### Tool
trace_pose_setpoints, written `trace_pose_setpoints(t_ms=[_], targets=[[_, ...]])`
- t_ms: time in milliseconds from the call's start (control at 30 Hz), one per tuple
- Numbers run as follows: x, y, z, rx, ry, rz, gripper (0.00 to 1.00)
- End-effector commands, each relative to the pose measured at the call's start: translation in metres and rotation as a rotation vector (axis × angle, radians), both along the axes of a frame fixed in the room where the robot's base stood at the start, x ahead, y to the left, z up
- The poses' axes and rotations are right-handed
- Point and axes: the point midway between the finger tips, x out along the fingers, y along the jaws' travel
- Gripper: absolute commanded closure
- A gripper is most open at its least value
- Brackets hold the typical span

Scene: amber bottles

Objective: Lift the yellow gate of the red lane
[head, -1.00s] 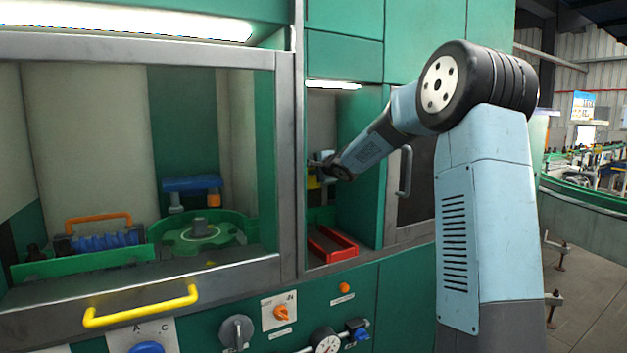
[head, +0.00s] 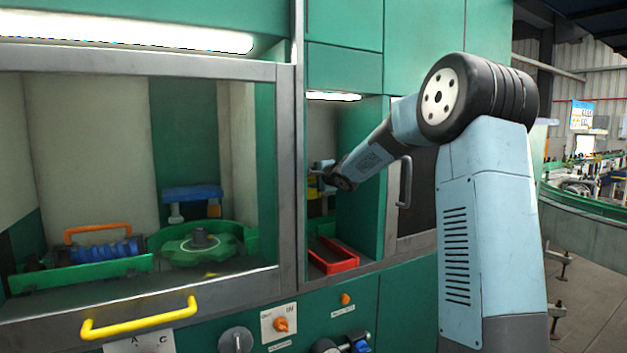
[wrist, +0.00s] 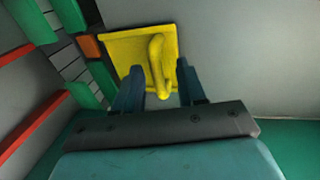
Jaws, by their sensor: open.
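The yellow gate (wrist: 127,45) is a flat plate with a raised, curved yellow handle (wrist: 157,62) in the wrist view. My gripper (wrist: 162,82) is open, with one dark blue finger on each side of the handle's lower part. I cannot tell whether a finger touches it. In the head view my gripper (head: 318,172) reaches into the narrow bay right of the metal post. The gate is mostly hidden there, with only a little yellow (head: 313,188) showing. The red lane (head: 336,259) is a red-edged channel at the bottom of that bay.
Green side walls (head: 358,170) bound the narrow bay closely. An orange block (wrist: 89,46) sits beside the gate, near a slatted grey and green track (wrist: 66,58). Left of the post, a larger bay holds a green star wheel (head: 198,246) behind a yellow handle bar (head: 140,318).

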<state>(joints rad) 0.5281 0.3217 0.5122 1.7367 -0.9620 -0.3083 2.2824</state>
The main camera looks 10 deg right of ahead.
Motion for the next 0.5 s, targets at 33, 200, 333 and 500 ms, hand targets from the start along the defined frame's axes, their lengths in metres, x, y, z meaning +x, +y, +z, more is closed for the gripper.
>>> trace_pose_setpoints(t_ms=[33, 200, 333, 500], targets=[[-0.002, -0.001, 0.001, 0.0, 0.0, -0.001, 0.6], [-0.019, -0.006, 0.005, -0.001, -0.001, -0.002, 0.6], [-0.039, -0.012, 0.009, -0.003, -0.001, -0.002, 0.6], [-0.065, -0.018, 0.015, -0.003, -0.002, -0.001, 0.6]])
